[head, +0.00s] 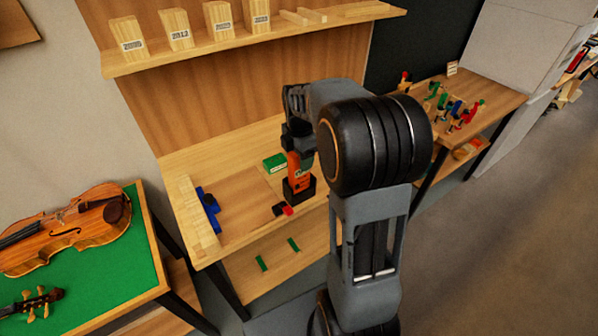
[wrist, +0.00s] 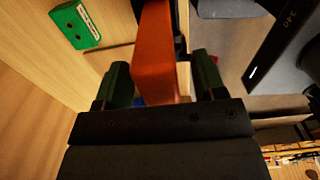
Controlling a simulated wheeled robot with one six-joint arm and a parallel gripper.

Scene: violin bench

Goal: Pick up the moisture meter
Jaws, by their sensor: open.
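The moisture meter looks to be the orange upright device (head: 293,167) with a black base (head: 299,190) on the wooden bench in the head view. In the wrist view its orange body (wrist: 154,55) stands between the two fingers. My gripper (wrist: 163,78) is open, with a dark green-padded finger on each side of the orange body. Whether either finger touches it, I cannot tell. In the head view my gripper (head: 300,143) is at the top of the device, partly hidden by my arm.
A green labelled box (head: 275,162) lies close behind the device and shows in the wrist view (wrist: 76,23). A small red and black object (head: 283,209) lies in front. A blue tool (head: 208,209) lies left. A shelf (head: 190,56) with wooden blocks hangs above.

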